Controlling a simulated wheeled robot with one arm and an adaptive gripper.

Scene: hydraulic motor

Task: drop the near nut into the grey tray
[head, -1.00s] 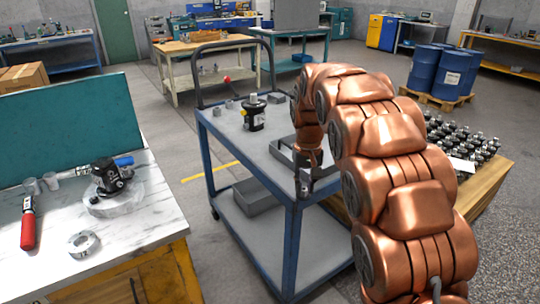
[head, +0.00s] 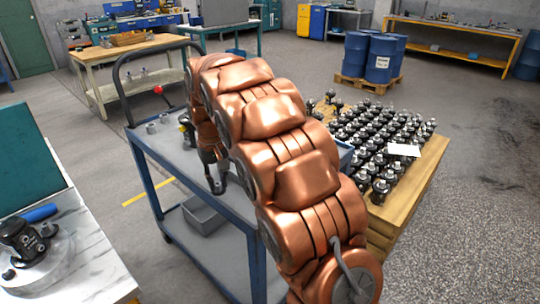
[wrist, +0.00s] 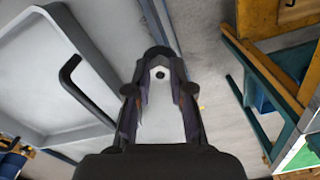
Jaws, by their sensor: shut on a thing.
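My gripper (head: 217,184) points down over the near side of the blue cart's top, partly behind my arm. In the wrist view its fingers (wrist: 159,88) are closed in on a small dark rounded piece at the tips, which I take for the near nut; its shape is hard to make out. Two small grey nuts (head: 157,122) stand on the cart top, left of my gripper. Another grey tray (head: 203,214) sits on the cart's lower shelf.
The cart has a dark push handle (head: 116,78) at its far left. A white-topped table (head: 85,250) with a dark motor part (head: 22,240) stands at left. Grey floor lies between.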

